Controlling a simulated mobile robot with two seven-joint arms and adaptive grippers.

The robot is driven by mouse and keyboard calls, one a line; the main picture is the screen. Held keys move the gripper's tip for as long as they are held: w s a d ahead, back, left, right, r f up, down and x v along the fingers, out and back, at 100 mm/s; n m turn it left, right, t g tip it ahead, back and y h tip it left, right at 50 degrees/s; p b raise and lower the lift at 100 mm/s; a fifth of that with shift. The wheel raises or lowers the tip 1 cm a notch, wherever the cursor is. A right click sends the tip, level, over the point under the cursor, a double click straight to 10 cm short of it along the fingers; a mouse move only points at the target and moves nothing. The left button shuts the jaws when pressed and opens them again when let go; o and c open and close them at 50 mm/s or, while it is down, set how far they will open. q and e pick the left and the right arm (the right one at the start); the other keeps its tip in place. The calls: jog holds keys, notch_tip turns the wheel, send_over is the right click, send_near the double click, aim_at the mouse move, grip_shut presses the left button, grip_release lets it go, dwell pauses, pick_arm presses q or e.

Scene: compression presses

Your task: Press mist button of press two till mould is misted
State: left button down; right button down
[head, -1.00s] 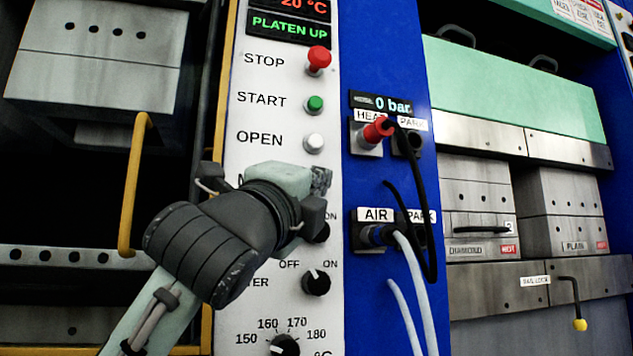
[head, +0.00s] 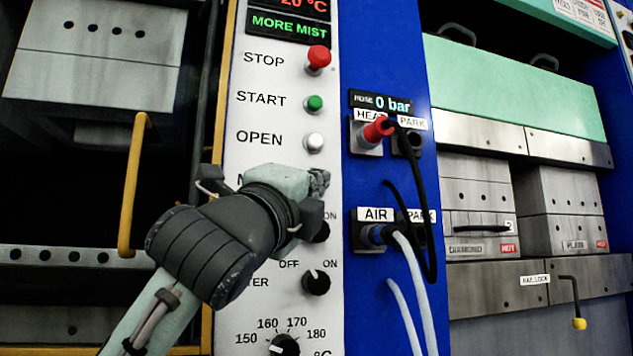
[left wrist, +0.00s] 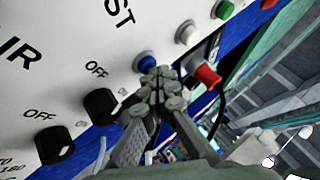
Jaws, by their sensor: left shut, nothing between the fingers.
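The blue mist button (left wrist: 147,61) shows in the left wrist view, beside the partly visible label "ST". My left gripper (left wrist: 163,78) is shut and empty, its fingertips at the button's edge; they look to be touching or very near it. In the head view my left gripper (head: 318,182) is in front of the white control panel (head: 265,190), below the OPEN button, and hides the mist button and most of its label. The panel's display (head: 289,26) reads "MORE MIST" in green. A grey block with holes (head: 100,55) is at the upper left. My right gripper is not in view.
Above my gripper are the red STOP (head: 318,58), green START (head: 314,104) and white OPEN (head: 314,142) buttons. Black knobs (head: 316,282) lie below. A red HEAT plug (head: 376,131) and hoses are close at right. A yellow handle (head: 132,190) stands at left.

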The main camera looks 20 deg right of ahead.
pick_arm(q)
jog(key=shift+s, duration=0.85)
jog(key=shift+s, duration=0.15)
jog(key=s, duration=0.4)
jog(key=shift+s+d, duration=0.1)
jog(key=shift+s, duration=0.3)
dwell(0.4)
